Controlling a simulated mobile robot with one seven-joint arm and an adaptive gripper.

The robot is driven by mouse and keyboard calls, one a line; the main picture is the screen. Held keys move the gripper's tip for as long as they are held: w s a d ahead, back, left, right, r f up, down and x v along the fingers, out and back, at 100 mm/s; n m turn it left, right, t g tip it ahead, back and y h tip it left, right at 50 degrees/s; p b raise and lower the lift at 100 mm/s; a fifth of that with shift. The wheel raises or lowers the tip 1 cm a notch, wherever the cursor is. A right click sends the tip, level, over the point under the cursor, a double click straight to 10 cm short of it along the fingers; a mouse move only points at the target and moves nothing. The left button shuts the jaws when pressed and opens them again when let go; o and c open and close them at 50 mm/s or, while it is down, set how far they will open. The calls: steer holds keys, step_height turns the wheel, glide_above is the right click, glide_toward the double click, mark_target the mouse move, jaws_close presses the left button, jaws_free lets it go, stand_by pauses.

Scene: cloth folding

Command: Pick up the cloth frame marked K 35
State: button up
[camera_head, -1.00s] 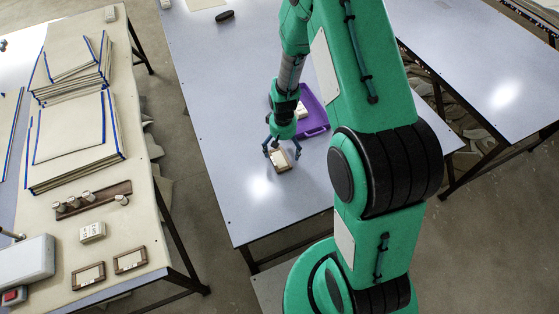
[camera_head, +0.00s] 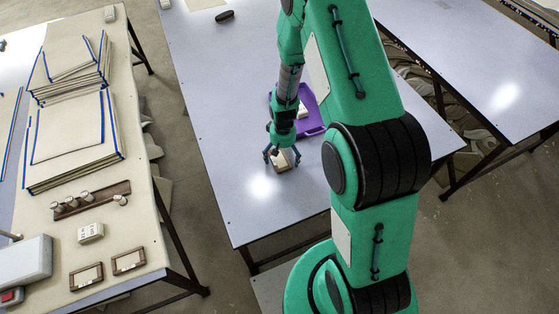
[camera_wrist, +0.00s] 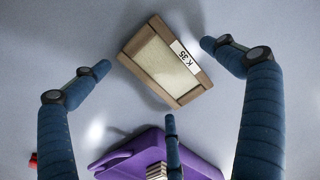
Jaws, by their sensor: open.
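The cloth frame marked K 35 (camera_wrist: 165,68) shows in the wrist view as a brown-rimmed frame with pale cloth and a white label. It lies on the blue-grey table, turned at a slant. In the head view the frame (camera_head: 281,162) is partly hidden under my gripper (camera_head: 282,156). My gripper also shows in the wrist view (camera_wrist: 160,82) with its blue fingers spread, one on each side of the frame and one below it. The fingers look apart from the frame, and the gripper is open and empty.
A purple tray (camera_head: 314,121) with pale items in it stands just behind the frame. The table (camera_head: 222,150) is clear to the left. A side table at the left holds cloth stacks (camera_head: 75,140), a white labelled block (camera_head: 91,232) and two other small frames (camera_head: 128,261).

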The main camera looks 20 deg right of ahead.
mark_target(283, 160)
stand_by(0.5)
steer(key=c, duration=1.3)
steer(key=shift+o, duration=0.2)
steer(key=shift+r, duration=0.15)
steer(key=shift+r, duration=0.55)
steer(key=shift+s+r+p, duration=0.3)
steer(key=shift+r, duration=0.3)
steer(key=shift+s+r+p, duration=0.25)
steer(key=shift+s+r, duration=0.05)
steer(key=shift+r, duration=0.3)
steer(key=s, duration=0.5)
steer(key=s+a+p, duration=0.1)
steer(key=s, duration=0.3)
steer(key=s+a+r, duration=0.1)
steer(key=s, duration=0.4)
steer(key=shift+s+r, duration=0.1)
steer(key=shift+s, duration=0.25)
